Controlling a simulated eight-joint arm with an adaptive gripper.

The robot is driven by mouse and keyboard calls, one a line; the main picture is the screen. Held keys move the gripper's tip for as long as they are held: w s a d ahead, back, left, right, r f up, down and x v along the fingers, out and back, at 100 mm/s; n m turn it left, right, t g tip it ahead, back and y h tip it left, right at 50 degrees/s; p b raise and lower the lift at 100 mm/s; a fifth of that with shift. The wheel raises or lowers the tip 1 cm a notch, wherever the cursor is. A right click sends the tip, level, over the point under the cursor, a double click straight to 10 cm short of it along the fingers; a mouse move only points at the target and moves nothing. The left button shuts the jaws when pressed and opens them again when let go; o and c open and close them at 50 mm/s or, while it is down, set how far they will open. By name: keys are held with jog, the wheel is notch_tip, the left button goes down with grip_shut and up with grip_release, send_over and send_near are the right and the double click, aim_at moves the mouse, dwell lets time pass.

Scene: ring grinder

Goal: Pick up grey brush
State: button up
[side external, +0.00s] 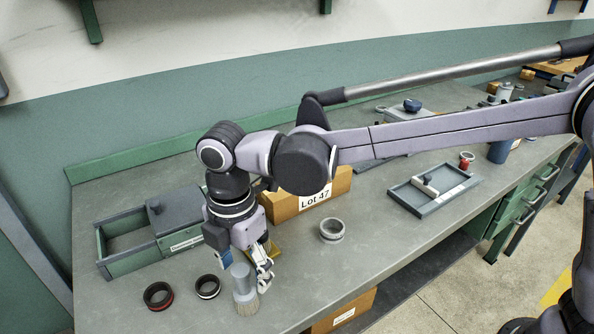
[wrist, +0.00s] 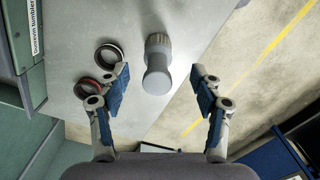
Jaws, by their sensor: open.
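In the wrist view the brush (wrist: 157,75) lies between the two fingers, nearer the left one in the picture, with a gap on each side. My gripper (side external: 248,268) is open and empty, pointing down right at the brush, and one finger overlaps its edge in the side view. In the wrist view my gripper (wrist: 160,72) has its blue-padded fingers spread wide. I cannot tell exactly how high the fingertips are along the handle.
Two dark rings, one red-edged (side external: 158,296) and one black and silver (side external: 207,287), lie left of the brush. A pale ring (side external: 332,230) lies to the right. A grey-green bin (side external: 125,262) and an orange "Lot 47" box (side external: 335,186) stand behind. The bench's front edge is close.

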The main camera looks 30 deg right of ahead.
aim_at(244, 292)
jog(key=shift+a+f, duration=0.15)
jog(key=shift+f, duration=1.5)
jog(key=shift+a+f, duration=0.15)
jog(key=shift+f, duration=1.5)
grip_shut()
